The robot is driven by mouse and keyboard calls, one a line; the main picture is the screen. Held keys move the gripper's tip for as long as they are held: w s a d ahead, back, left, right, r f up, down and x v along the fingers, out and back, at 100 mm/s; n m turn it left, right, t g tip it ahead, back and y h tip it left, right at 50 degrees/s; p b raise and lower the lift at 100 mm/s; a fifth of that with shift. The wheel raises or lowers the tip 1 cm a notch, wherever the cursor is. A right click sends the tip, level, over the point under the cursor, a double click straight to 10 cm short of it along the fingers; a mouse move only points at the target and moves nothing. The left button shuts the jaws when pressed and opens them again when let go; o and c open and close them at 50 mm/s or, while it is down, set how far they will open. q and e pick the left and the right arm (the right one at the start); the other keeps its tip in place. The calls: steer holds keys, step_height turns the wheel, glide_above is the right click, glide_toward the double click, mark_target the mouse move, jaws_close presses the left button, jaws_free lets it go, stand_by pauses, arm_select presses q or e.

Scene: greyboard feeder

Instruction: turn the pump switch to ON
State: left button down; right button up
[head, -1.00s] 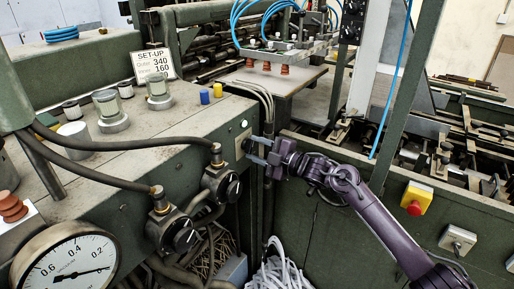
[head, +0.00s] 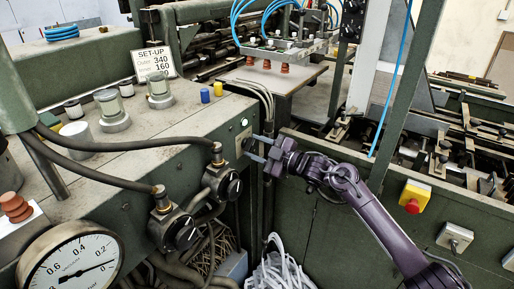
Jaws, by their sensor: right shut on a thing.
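The pump switch (head: 247,147) seems to be the black knob at the right end of the green machine's front panel. A small round lamp (head: 244,122) sits just above it and looks pale green. My right gripper (head: 258,149) reaches in from the right and is shut on this knob, with its two fingers one above the other. The fingers partly hide the knob, and I cannot read its marking or position. My left gripper is not in view.
Two black valve knobs (head: 233,187) (head: 184,234) with hoses stand left of the switch. A vacuum gauge (head: 62,272) is at the lower left. A yellow box with a red button (head: 412,206) is on the right panel. Vertical pipes run close behind my fingers.

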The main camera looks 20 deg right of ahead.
steer(key=shift+f, duration=0.1)
steer(key=o, duration=1)
steer(key=b+v, duration=0.2)
steer(key=v, duration=0.6)
steer(key=shift+w, duration=0.1)
